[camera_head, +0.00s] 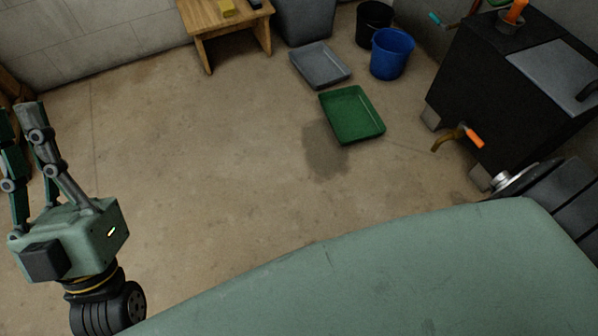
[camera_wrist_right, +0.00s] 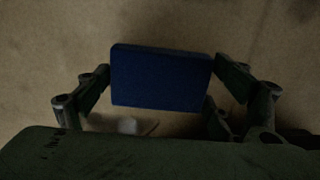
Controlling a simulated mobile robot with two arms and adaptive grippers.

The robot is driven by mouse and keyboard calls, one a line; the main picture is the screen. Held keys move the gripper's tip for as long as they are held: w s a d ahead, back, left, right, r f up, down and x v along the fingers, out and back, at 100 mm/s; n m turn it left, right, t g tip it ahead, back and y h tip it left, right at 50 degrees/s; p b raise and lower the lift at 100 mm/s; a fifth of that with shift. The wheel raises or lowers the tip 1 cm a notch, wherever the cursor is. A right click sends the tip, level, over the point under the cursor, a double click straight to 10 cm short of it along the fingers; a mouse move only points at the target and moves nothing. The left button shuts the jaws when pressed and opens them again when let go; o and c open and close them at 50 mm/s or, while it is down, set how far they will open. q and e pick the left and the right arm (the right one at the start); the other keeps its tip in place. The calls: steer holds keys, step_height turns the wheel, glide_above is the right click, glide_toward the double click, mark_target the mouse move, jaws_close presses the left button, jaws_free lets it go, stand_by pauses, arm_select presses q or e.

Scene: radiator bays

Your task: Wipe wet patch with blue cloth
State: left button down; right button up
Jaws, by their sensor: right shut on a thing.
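The wet patch (camera_head: 323,155) is a dark stain on the concrete floor, beside the near left side of a green tray (camera_head: 351,130). The blue cloth (camera_wrist_right: 160,78) shows in the right wrist view as a flat, dark blue block. My right gripper (camera_wrist_right: 163,88) is shut on it, one finger at each side. Floor shows beyond the cloth; the patch cannot be made out there. In the head view the right gripper and the cloth are hidden. My left gripper (camera_head: 16,110) is at the left edge, fingers upward, apart and empty, far from the patch.
A grey tray (camera_head: 320,80), a blue bucket (camera_head: 391,53) and a black bucket (camera_head: 373,22) stand behind the green tray. A wooden table (camera_head: 228,27) is at the back. A dark boiler-like unit (camera_head: 490,85) with an orange-handled valve (camera_head: 472,137) stands right. The left floor is clear.

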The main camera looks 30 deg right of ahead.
steer(key=shift+r+p, duration=0.45)
steer(key=shift+r, duration=0.05)
steer(key=shift+r+p, duration=0.45)
steer(key=shift+p, duration=0.05)
steer(key=shift+r+p, duration=0.55)
arm_select(q)
steer(key=w+f+g+y, duration=0.1)
steer(key=w+f+g, duration=0.1)
steer(key=f, duration=0.3)
steer(key=w+f+g+y, duration=0.1)
steer(key=w+f+g, duration=0.2)
steer(key=f, duration=0.3)
steer(key=w+a+f+g+y, duration=0.1)
steer(key=w+f+g+y, duration=0.1)
steer(key=f+g, duration=0.3)
steer(key=shift+w+f+p, duration=0.2)
steer(key=shift+f+p, duration=0.1)
steer(key=shift+p, duration=0.1)
arm_select(e)
steer(key=shift+r, duration=0.35)
